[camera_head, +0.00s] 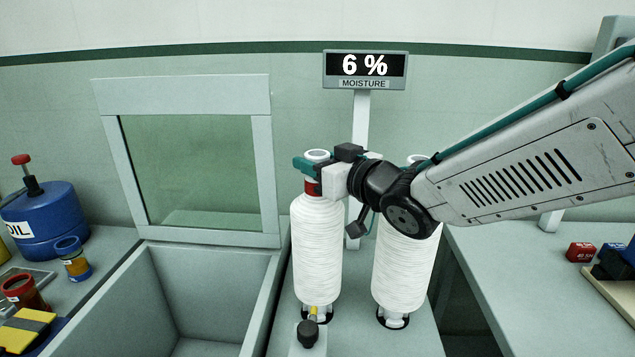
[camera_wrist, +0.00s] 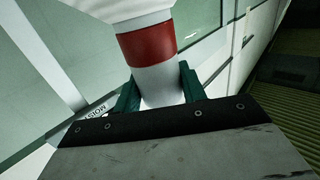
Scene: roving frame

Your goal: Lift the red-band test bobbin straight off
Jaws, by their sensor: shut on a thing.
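The red-band test bobbin (camera_head: 317,245) is a tall white yarn bobbin standing upright at the centre of the head view. Its red band (camera_wrist: 148,43) and white tube neck show in the wrist view. In the wrist view the green fingers (camera_wrist: 160,88) sit on either side of the white tube. Its base appears to sit on a dark ring on the stand; I cannot tell whether it is clear of it.
A second white bobbin (camera_head: 403,270) stands close on the right, partly behind my arm. A black-knobbed lever (camera_head: 308,333) is in front. An open bin (camera_head: 215,290) with a raised window lid lies left. A moisture display (camera_head: 365,70) reads 6 %. An oil can (camera_head: 45,220) stands far left.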

